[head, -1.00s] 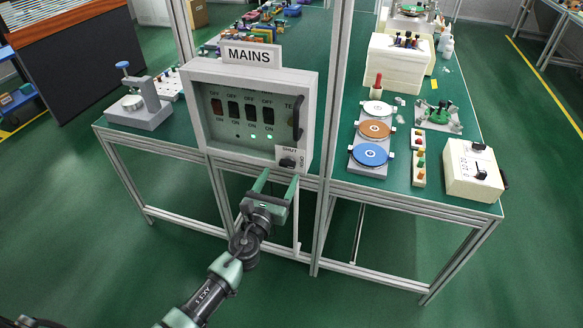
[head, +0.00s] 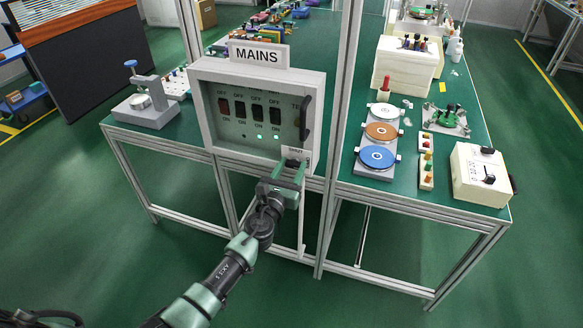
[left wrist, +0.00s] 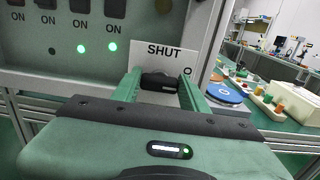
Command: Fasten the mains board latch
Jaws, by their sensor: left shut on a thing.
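The mains board (head: 262,152) is a pale grey box with a MAINS sign (head: 257,56) on top. Its front cover looks closed, with a dark upright handle (head: 304,118) at the right. The dark latch knob (left wrist: 160,82) is at the board's lower right corner, on a white label (left wrist: 150,54). SHUT is printed above the knob, and an O shows at its right; the rest of that word is hidden. My left gripper (head: 291,167) reaches up from below and is shut on the latch knob, one green finger on each side. My right gripper is not in view.
A metal frame post (head: 340,130) stands just right of the board. A lapping station with several discs (head: 378,157) and a cream box (head: 480,180) are on the bench farther right. A grey clamp stand (head: 147,112) is at the left. The floor in front is clear.

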